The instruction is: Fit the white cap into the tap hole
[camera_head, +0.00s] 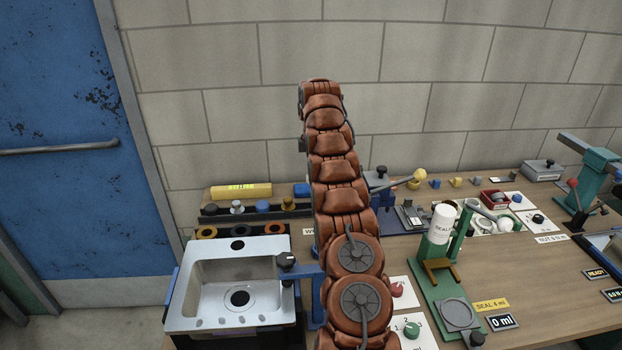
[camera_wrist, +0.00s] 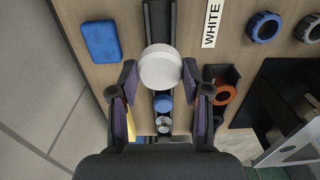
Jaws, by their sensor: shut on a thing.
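In the wrist view the white cap (camera_wrist: 160,67) is a round, pale disc held between the two fingers of my gripper (camera_wrist: 160,80). A dark rail (camera_wrist: 160,18) runs behind it; I cannot tell how far the cap is above the rail. In the head view my arm hides the gripper and the white cap. The steel sink (camera_head: 187,287) stands at the lower left, with a dark round tap hole (camera_head: 237,245) in its back ledge. The cap is apart from the sink.
An orange ring (camera_wrist: 225,93) and a blue sponge (camera_wrist: 101,41) flank the gripper. A yellow roll (camera_head: 241,191) lies behind the sink. A green stand with a white bottle (camera_head: 442,224) is to the right.

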